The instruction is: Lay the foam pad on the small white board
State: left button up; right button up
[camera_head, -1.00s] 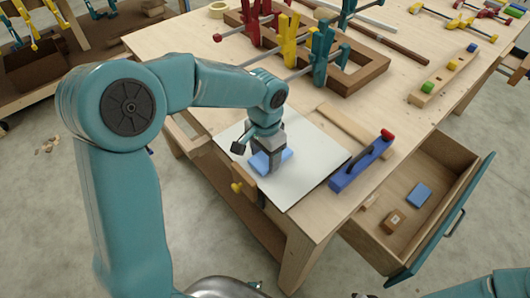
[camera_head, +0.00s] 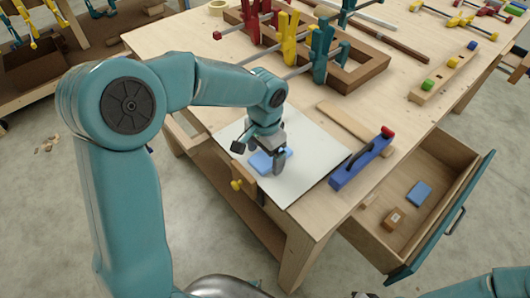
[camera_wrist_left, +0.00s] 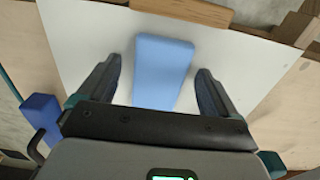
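The blue foam pad (camera_head: 259,163) lies flat on the small white board (camera_head: 312,158) at the near corner of the workbench. In the left wrist view the pad (camera_wrist_left: 163,68) rests on the bare white board (camera_wrist_left: 80,35). My left gripper (camera_head: 270,158) is at the pad, partly hiding it in the head view. In the left wrist view the gripper (camera_wrist_left: 160,72) is open, one finger on each side of the pad, with a visible gap on both sides. My right gripper does not show.
A blue tool with a red knob (camera_head: 362,162) lies by the board's right edge. A wooden strip (camera_head: 352,125) lies behind it. An open drawer (camera_head: 432,185) holds a blue block (camera_head: 418,195) and small wooden blocks. Coloured clamps (camera_head: 290,45) stand on a wooden frame farther back.

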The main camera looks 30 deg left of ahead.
aim_at(265, 160)
pick_arm(q)
notch_tip(265, 160, up, 16)
jog(key=p, duration=0.1)
jog(key=shift+r, duration=0.15)
dwell(0.4)
jog(key=shift+s, duration=0.15)
